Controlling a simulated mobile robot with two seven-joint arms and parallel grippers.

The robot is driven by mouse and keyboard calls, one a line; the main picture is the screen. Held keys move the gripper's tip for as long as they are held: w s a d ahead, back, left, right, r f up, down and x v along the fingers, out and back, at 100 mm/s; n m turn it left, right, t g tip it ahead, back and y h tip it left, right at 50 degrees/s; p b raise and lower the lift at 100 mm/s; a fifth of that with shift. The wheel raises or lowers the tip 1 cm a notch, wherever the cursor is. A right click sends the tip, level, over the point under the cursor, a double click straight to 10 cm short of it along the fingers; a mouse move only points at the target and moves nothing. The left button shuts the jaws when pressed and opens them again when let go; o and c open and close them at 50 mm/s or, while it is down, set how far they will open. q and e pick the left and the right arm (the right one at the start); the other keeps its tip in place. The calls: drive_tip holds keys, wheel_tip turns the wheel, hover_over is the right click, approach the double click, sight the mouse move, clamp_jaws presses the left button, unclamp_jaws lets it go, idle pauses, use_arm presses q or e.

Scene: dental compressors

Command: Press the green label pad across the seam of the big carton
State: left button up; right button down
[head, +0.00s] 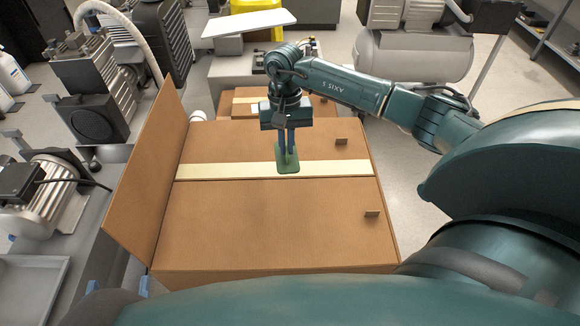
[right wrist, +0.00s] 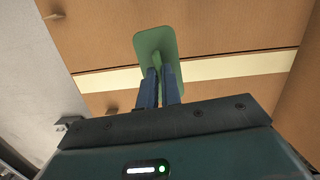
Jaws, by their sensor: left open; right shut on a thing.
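The big carton (head: 262,226) stands in the middle of the head view, with a pale strip (head: 222,171) running left to right along its seam. My right gripper (head: 287,152) points down over the carton and is shut on the green label pad (head: 288,167). The pad is a flat rounded rectangle with a grip piece between the fingers. It overlaps the pale strip in the head view. In the right wrist view the pad (right wrist: 153,41) also crosses the strip (right wrist: 232,67). I cannot tell whether it touches the carton. My left gripper is not in view.
A tall brown side flap (head: 150,175) stands up at the carton's left. Two small brown tabs (head: 341,141) are on the right part of the top. A smaller carton (head: 246,103) lies behind. Compressors (head: 95,95) stand on the left, and a grey tray (head: 30,285) is at front left.

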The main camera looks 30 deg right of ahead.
drive_tip(key=f, duration=0.1)
drive_tip(key=f+b, duration=0.1)
drive_tip(key=w+d+f+b, duration=0.1)
drive_tip(key=shift+w+d+f+m, duration=0.1)
drive_tip(key=shift+m, duration=0.2)
use_arm(q)
drive_tip(key=shift+s+d+f+m+t+h+b, duration=0.1)
drive_tip(key=shift+d+f+m+t+h+b, duration=0.15)
drive_tip(key=shift+f+b, duration=0.2)
drive_tip(key=shift+s+d+f+m+t+h+b, duration=0.15)
drive_tip(key=shift+f+t+h+b, duration=0.15)
drive_tip(key=shift+f, duration=0.2)
use_arm(e)
drive_tip(key=shift+w+d+f, duration=0.2)
drive_tip(key=shift+d+f, duration=0.05)
wheel_tip(320, 180, down, 5)
drive_tip(key=b, duration=0.3)
drive_tip(key=shift+r, duration=0.2)
use_arm(q)
drive_tip(key=shift+d+m+t+h+b, duration=0.3)
drive_tip(key=shift+d+t+h+b, duration=0.15)
drive_tip(key=shift+d+t+h, duration=0.25)
use_arm(e)
drive_tip(key=shift+f, duration=0.9)
use_arm(q)
drive_tip(key=shift+a+r, duration=0.1)
drive_tip(key=shift+f+b, duration=0.5)
drive_tip(key=shift+b, duration=0.05)
use_arm(e)
drive_tip(key=shift+f, duration=0.65)
